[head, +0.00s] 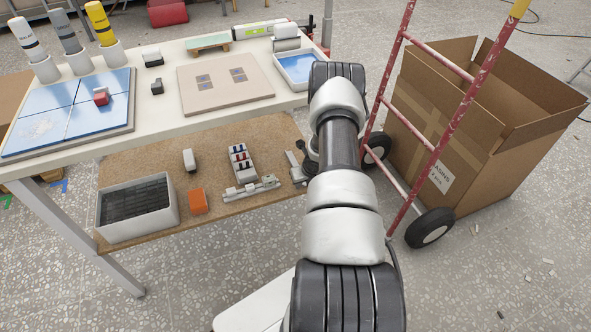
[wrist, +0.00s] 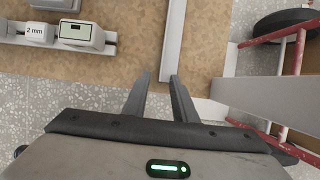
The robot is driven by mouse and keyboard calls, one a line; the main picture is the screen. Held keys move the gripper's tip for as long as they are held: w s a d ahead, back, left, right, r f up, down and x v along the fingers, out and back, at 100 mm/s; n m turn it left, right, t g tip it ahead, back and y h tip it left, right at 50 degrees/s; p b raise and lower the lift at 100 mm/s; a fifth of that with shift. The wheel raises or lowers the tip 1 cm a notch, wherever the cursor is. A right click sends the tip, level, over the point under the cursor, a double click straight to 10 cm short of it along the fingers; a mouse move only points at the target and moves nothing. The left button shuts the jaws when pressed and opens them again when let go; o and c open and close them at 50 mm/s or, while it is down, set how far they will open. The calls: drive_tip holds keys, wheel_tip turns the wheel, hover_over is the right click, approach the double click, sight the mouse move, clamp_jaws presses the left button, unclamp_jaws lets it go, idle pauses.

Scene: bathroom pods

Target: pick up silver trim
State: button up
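A long, straight silver-grey bar, which looks like the silver trim (wrist: 174,40), runs down from the top edge of the wrist view along the right part of the brown board. Its near end is close to my fingertips. My gripper (wrist: 158,76) is open, with a gap between its two fingers and nothing seen held. The right fingertip overlaps the bar's near end in the picture; I cannot tell whether they touch. In the head view, a narrow grey strip (head: 296,168) on the lower shelf may be the same trim. My arm hides most of the gripper there.
The lower shelf (head: 240,135) also holds a grey bin (head: 137,208), an orange block (head: 198,201) and a grey gauge-like rail (head: 252,188). The tabletop (head: 160,115) overhangs behind. A red hand truck (head: 440,130) and cardboard box (head: 465,150) stand close on the right.

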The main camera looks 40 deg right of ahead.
clamp_jaws()
drive_tip(key=shift+r, duration=0.15)
